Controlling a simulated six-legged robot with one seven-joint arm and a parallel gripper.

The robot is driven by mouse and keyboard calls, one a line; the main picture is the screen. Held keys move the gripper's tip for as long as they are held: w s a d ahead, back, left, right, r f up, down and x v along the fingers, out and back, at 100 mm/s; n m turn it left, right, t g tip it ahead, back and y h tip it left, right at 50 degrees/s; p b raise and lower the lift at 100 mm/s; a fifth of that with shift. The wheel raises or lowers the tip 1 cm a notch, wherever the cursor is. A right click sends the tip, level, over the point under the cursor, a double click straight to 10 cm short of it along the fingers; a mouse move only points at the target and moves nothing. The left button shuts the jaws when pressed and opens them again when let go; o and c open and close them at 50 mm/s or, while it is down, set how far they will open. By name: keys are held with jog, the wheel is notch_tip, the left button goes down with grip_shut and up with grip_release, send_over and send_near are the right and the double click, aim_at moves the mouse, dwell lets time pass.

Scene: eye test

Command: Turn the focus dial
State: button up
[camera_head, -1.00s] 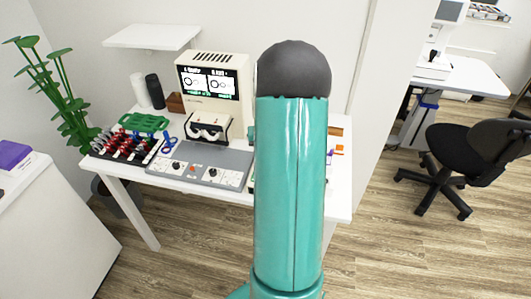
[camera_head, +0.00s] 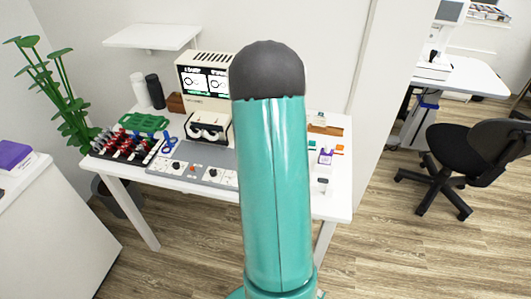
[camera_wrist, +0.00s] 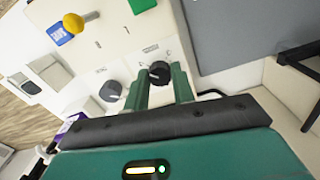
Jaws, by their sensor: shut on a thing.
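In the wrist view, my gripper (camera_wrist: 161,70) has its two green fingers on either side of a black dial (camera_wrist: 159,74) with a pale pointer mark. The fingers are shut on this dial, which stands on a white panel (camera_wrist: 115,55). Its printed label is too small to read surely, so I cannot confirm that it is the focus dial. A second dark dial (camera_wrist: 111,91) sits just left of the fingers, apart from them. In the head view, my arm hides the gripper and the held dial.
In the wrist view, a yellow ball knob (camera_wrist: 73,22), a blue label (camera_wrist: 60,35) and a green square (camera_wrist: 141,5) are on the panel. In the head view, a grey console (camera_head: 196,160), a cream screen unit (camera_head: 205,104) and a tool rack (camera_head: 127,146) crowd the desk.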

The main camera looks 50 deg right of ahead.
jog(key=o, duration=1)
notch_tip(320, 180, up, 14)
jog(key=shift+f, duration=0.1)
dwell(0.5)
jog(key=w+a+r+n+t, duration=0.1)
jog(key=a+r+n, duration=0.35)
jog(key=a, duration=0.75)
jog(key=w+a+r+n+t, duration=0.1)
jog(key=a+r+n+t, duration=0.3)
jog(key=a, duration=0.8)
jog(key=s+a+n, duration=0.3)
jog(key=s+a, duration=0.1)
jog(key=a, duration=0.4)
jog(key=s+a+n, duration=0.3)
jog(key=s+a, duration=0.2)
jog(key=a, duration=0.4)
jog(key=shift+s+a+r+n+t, duration=0.2)
jog(key=shift+a+r+n+t, duration=0.05)
jog(key=shift+r+n+t, duration=0.1)
